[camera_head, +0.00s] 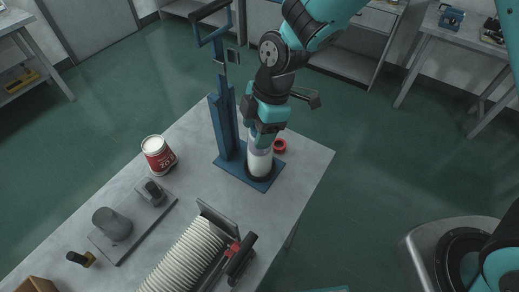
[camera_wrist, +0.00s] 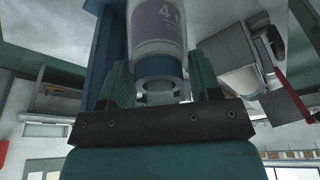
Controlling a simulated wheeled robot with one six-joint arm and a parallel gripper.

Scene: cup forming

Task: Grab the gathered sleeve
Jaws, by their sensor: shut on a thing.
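A white sleeve (camera_head: 260,164) with pale print stands upright in a dark ring on the blue base plate (camera_head: 232,170) of a blue press stand. In the wrist view one finger of my gripper (camera_wrist: 162,88) lies on each side of the narrowed end. The exact contact is partly hidden by the fingers.
The stand's blue column (camera_head: 225,125) rises just left of my gripper. A red-and-white can (camera_head: 157,154), a grey plate with a cylinder (camera_head: 112,225) and a rack of stacked white cups (camera_head: 185,258) occupy the table's left and front.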

